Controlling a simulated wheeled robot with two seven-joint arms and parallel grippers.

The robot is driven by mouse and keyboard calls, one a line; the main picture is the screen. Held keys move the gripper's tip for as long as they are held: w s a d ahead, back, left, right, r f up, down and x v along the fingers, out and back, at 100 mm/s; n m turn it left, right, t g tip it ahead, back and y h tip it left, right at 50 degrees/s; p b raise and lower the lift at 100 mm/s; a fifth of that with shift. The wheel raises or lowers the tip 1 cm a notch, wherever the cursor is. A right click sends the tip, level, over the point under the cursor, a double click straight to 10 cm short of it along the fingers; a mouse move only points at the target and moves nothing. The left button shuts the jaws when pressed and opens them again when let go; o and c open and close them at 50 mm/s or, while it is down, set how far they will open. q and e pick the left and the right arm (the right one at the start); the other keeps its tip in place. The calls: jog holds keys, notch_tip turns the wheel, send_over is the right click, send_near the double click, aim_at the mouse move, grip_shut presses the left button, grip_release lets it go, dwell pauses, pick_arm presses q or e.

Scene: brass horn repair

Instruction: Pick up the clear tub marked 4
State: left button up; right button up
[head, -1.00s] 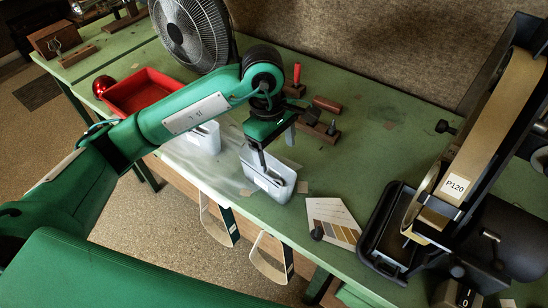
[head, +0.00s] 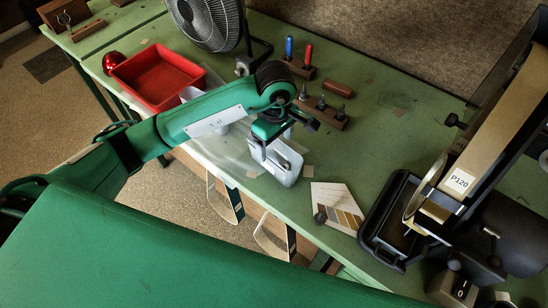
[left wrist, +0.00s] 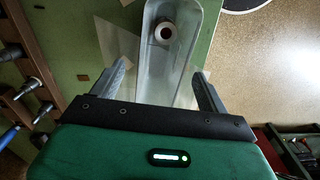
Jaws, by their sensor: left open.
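A clear, whitish tub (head: 289,169) stands near the front edge of the green bench. No number on it is readable. My left gripper (head: 275,146) is open just above and around the tub's near end in the head view. In the left wrist view, the tub (left wrist: 165,84) lies between the two spread fingers of the gripper (left wrist: 160,72), with gaps on both sides. A small pale roll with a dark centre (left wrist: 165,32) sits in the tub. Another pale tub (head: 190,94) is mostly hidden behind my left arm. My right gripper is out of view.
A red tray (head: 158,78) and a fan (head: 208,22) stand behind my left arm. Wooden blocks with tools (head: 322,112) are beyond the tub. A swatch card (head: 338,207) and a belt sander (head: 470,170) are to the right.

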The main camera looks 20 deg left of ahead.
aim_at(274, 152)
pick_arm(q)
jog(key=shift+f+p, duration=0.35)
notch_tip(274, 152, down, 3)
jog(key=shift+s+a+p, duration=0.1)
jog(key=shift+a+p, duration=0.05)
jog(key=shift+p, duration=0.65)
jog(key=shift+f, duration=0.55)
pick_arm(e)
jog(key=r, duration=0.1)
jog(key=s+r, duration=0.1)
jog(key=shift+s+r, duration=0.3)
pick_arm(q)
jog(key=shift+c, duration=0.8)
jog(key=c, duration=0.9)
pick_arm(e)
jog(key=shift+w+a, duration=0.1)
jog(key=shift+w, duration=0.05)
pick_arm(q)
jog(key=shift+r, duration=0.15)
